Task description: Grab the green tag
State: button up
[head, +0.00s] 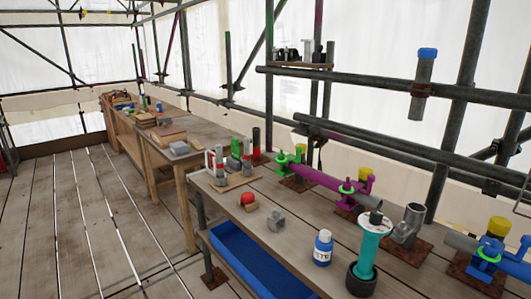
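Several small green things show in the head view, and I cannot tell which is the green tag. One green ring (345,187) sits around the purple pipe fitting on the bench. Another green ring (486,252) sits on the blue fitting at the right. A green clamp-like piece (291,160) is at the left end of the purple pipe (318,178). My gripper is not in this view.
The near bench (318,220) holds a blue-and-white bottle (323,248), a teal cylinder with a black base (370,248), a grey bracket (276,219) and a red ball (247,198). A blue tray (245,262) is below. Scaffold pipes run behind. The plank floor (110,220) at left is clear.

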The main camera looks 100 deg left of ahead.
aim_at(235, 149)
jog(key=u, duration=3.45)
jog(key=z, duration=0.7)
jog(key=i+j+z, duration=0.15)
jog(key=j+z, duration=0.15)
jog(key=i+j+z, duration=0.15)
jog(key=j+z, duration=0.15)
jog(key=j, duration=0.15)
jog(key=j+z, duration=0.3)
jog(key=i+j+z, duration=0.1)
jog(key=j+z, duration=0.2)
jog(key=j, duration=0.2)
